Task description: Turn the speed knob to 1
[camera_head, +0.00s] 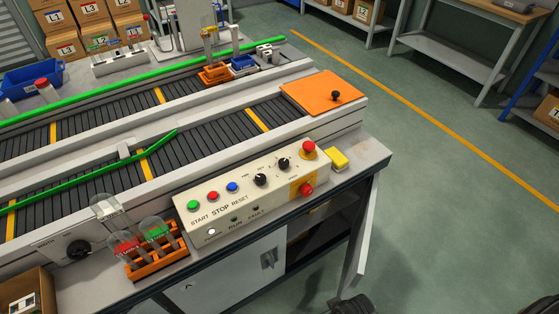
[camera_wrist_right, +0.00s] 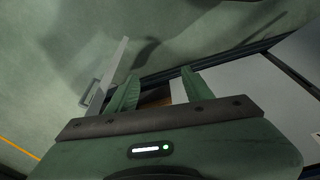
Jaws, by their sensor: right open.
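The cream control panel (camera_head: 240,195) is on the front of the bench in the head view. It carries two black knobs, a left one (camera_head: 261,180) and a right one (camera_head: 284,164). Their labels and scales are too small to read, so I cannot tell which is the speed knob or its setting. Another black knob (camera_head: 78,250) is on the conveyor's front side at the lower left. My right gripper (camera_wrist_right: 158,77) is open and empty in the right wrist view, away from the panel, with floor and cabinet beyond it. My left gripper is out of view.
The panel also has green, red and blue buttons (camera_head: 212,195) and a red emergency stop (camera_head: 308,148). Conveyors (camera_head: 190,140) run behind.

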